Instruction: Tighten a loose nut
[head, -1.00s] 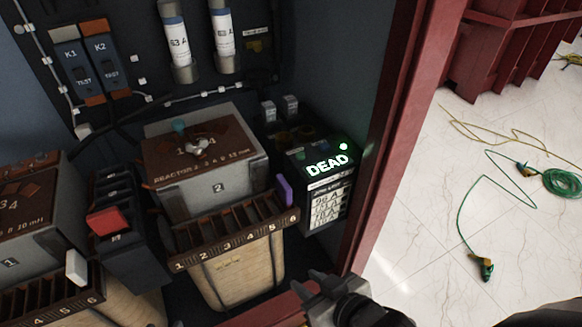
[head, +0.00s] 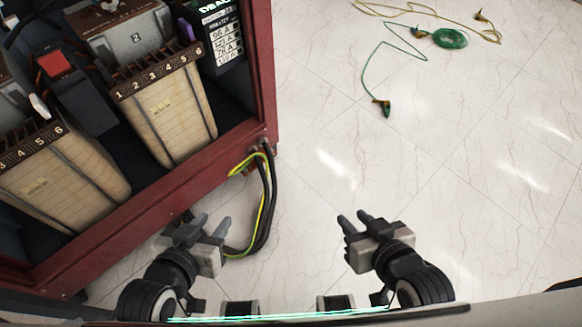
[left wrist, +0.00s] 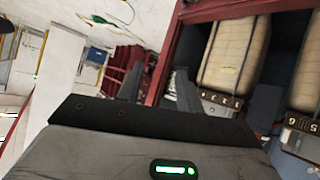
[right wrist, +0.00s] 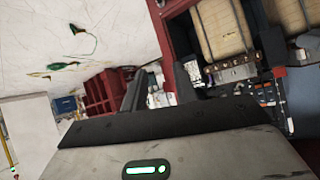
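No loose nut can be made out now. The grey unit marked 2 (head: 137,38) stands in the open red cabinet (head: 262,70) at the upper left of the head view. Its brown top is cut by the frame edge, with a small metal fitting (head: 108,5) just visible. My left gripper (head: 210,221) is open and empty, in front of the cabinet's lower red edge. My right gripper (head: 352,217) is open and empty over the floor, to the right of the cabinet. Both wrist views show spread fingers with nothing between them.
Black and yellow-green cables (head: 264,190) hang from the cabinet corner near my left gripper. A green lead (head: 452,38) and yellow wire (head: 400,9) lie on the pale tiled floor (head: 450,180). A red bin (right wrist: 100,95) shows in the right wrist view.

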